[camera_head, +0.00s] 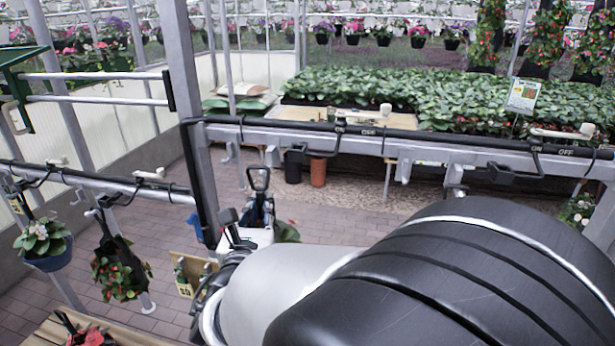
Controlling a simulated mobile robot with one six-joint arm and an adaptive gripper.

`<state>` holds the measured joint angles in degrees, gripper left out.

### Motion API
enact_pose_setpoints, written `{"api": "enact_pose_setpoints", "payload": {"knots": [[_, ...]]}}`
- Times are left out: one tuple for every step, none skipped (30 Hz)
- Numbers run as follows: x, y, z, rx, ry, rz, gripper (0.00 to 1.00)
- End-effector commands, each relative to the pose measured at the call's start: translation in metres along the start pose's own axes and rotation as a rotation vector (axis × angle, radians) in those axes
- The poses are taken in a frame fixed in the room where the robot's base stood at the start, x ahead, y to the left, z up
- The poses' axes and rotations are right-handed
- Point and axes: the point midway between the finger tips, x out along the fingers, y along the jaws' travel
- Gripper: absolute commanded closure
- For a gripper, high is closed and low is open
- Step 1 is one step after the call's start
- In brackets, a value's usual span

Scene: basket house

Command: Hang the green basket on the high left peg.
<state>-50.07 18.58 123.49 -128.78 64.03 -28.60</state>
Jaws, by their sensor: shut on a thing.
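My gripper (236,238) shows only in part, small and dark, beyond the grey-and-black arm that fills the lower right. It is shut; its fingertips are hard to make out. Next to it a dark loop-topped hanger (259,182) stands upright, with green leaves (287,232) just to the right. I take these as the green basket in the grip; its body is mostly hidden. Above and beyond runs a raised rail (290,133) with a white-ended peg (378,111) at mid-picture and another (560,131) at right. I cannot tell for sure which is the high left peg.
A lower rail (90,181) at left carries white pegs, a white-flowered basket (46,245) and a red-flowered basket (118,270). A grey post (190,120) joins the rails. A wooden table edge (95,325) is at lower left. Planted benches (380,85) lie behind.

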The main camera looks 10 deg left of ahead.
Motion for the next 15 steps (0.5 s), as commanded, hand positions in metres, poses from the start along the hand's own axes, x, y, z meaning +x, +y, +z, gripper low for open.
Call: {"api": "enact_pose_setpoints", "payload": {"knots": [[0.003, 0.0, 0.004, 0.003, -0.01, -0.002, 1.0], [0.004, -0.001, 0.004, 0.004, -0.01, -0.002, 1.0], [0.006, -0.001, 0.004, 0.004, -0.01, -0.001, 1.0], [0.007, -0.001, 0.004, 0.003, -0.01, -0.001, 1.0], [0.009, -0.001, 0.004, 0.003, -0.01, -0.001, 1.0], [0.011, -0.002, 0.004, 0.003, -0.009, -0.001, 1.0], [0.013, -0.002, 0.004, 0.002, -0.009, -0.001, 1.0], [0.014, -0.003, 0.004, 0.002, -0.009, -0.001, 1.0], [0.016, -0.003, 0.004, 0.002, -0.01, -0.002, 1.0], [0.018, -0.003, 0.004, 0.003, -0.01, -0.002, 1.0], [0.019, -0.003, 0.004, 0.003, -0.01, -0.002, 1.0], [0.021, -0.003, 0.004, 0.003, -0.01, -0.002, 1.0], [0.022, -0.004, 0.004, 0.003, -0.009, -0.001, 1.0], [0.024, -0.004, 0.004, 0.003, -0.009, -0.001, 1.0], [0.026, -0.004, 0.003, 0.003, -0.008, -0.001, 1.0]]}}
